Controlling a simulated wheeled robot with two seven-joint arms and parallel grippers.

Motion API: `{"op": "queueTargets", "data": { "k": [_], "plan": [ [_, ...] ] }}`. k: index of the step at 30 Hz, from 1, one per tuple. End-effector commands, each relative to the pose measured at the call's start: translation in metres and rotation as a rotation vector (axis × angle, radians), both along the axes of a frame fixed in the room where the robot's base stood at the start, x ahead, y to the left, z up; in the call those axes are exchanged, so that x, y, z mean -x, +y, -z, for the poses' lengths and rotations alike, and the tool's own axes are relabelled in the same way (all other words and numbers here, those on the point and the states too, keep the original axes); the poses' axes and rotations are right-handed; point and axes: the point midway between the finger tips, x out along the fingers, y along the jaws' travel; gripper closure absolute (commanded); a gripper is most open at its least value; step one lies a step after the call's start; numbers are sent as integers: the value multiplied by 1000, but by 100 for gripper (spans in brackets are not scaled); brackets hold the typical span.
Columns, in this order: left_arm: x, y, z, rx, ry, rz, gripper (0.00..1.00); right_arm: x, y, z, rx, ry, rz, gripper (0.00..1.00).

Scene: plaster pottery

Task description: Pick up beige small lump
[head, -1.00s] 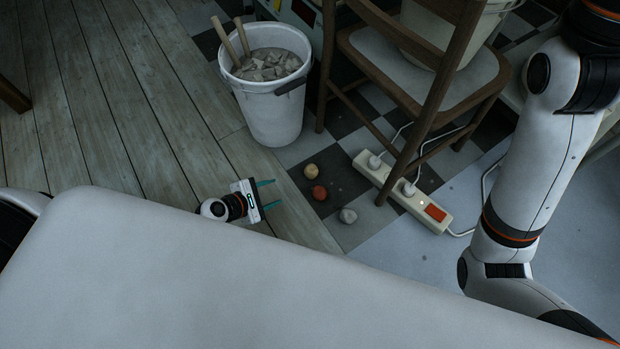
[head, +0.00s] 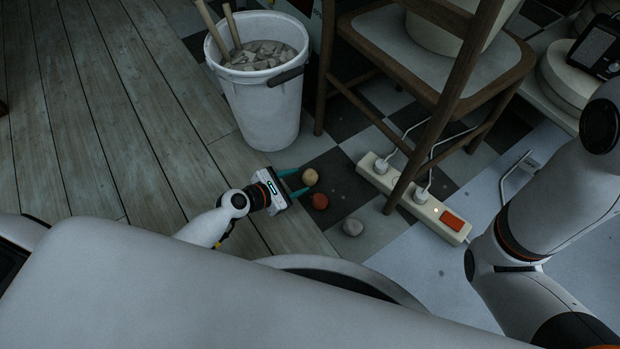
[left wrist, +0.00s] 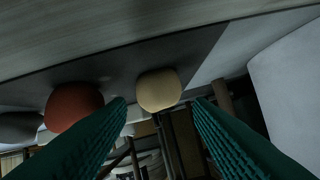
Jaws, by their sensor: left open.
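The beige small lump (head: 310,177) lies on the checkered floor, at the tips of my left gripper (head: 299,182). In the left wrist view the beige lump (left wrist: 159,90) shows between the two teal fingers (left wrist: 160,112), just beyond their tips. The left gripper is open, with a finger on each side of the lump's line. I cannot tell whether either finger touches it. A reddish-brown lump (head: 320,201) lies close by, next to the nearer finger, and a grey lump (head: 353,227) lies farther right. My right gripper is not in view; only part of that arm shows.
A white bucket (head: 265,115) of grey chunks with two wooden sticks stands behind the lumps. A power strip (head: 448,222) with plugs lies to the right, by a wooden chair (head: 425,110). Bare wooden floor (head: 100,130) is free at the left.

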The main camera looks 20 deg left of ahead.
Motion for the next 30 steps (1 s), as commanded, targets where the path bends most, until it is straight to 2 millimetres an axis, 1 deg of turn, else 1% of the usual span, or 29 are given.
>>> {"op": "queueTargets", "data": {
  "k": [1, 6, 11, 17, 18, 23, 24, 30],
  "plan": [
    [-6, -4, 7, 1, -3, 1, 53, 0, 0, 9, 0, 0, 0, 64],
    [-24, -16, 19, 1, -3, 0, 53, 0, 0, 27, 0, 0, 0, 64],
    [-34, -22, 23, 0, -1, 1, 53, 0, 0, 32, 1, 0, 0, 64],
    [-34, -22, 21, 0, 0, 0, 53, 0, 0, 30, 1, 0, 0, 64],
    [-34, -22, 21, 0, 0, 0, 54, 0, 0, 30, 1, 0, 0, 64],
    [-34, -22, 22, 0, 0, 0, 81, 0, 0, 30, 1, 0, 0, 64],
    [-34, -22, 21, 0, -2, 0, 82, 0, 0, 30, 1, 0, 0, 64],
    [-34, -22, 21, 0, -2, 0, 82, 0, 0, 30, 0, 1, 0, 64]
  ]
}}
